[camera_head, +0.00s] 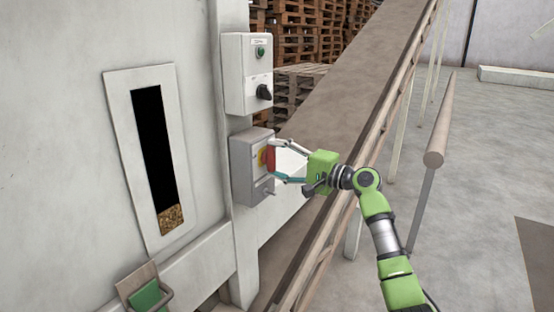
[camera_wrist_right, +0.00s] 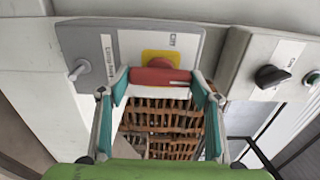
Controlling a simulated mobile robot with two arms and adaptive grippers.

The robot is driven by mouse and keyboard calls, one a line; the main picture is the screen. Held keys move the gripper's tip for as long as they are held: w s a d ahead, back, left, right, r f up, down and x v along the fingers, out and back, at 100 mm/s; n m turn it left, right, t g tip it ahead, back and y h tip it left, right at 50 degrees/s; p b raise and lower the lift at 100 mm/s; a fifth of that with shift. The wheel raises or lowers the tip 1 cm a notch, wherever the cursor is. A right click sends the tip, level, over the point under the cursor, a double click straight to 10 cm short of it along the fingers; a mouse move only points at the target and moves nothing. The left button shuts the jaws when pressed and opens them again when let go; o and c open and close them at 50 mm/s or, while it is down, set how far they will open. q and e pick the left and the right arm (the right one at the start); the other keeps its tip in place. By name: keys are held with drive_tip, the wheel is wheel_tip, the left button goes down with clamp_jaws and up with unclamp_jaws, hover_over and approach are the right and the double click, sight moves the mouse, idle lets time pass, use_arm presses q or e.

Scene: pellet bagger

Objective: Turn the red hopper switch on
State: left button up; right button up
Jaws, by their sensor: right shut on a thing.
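The red hopper switch (camera_head: 270,159) is a red rotary handle on a yellow plate, on the front of a grey switch box (camera_head: 245,187). In the right wrist view the red handle (camera_wrist_right: 160,77) lies crosswise between the fingertips, with the yellow plate (camera_wrist_right: 160,56) behind it. My right gripper (camera_head: 274,161) is shut on the red handle, its two fingers reaching in from the right. The fingers partly cover the handle in the head view. My left gripper is not in view.
A white control box (camera_head: 236,75) with a black knob (camera_head: 264,92) and green button (camera_head: 260,52) is above the switch box. A small lever (camera_wrist_right: 77,70) sits beside the handle. A conveyor (camera_head: 340,75) runs behind my gripper. A window (camera_head: 153,160) shows pellets low down.

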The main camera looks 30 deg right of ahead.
drive_tip(key=o, duration=1.1)
drive_tip(key=shift+d, duration=0.1)
drive_tip(key=v, duration=1.2)
drive_tip(key=shift+f, duration=0.1)
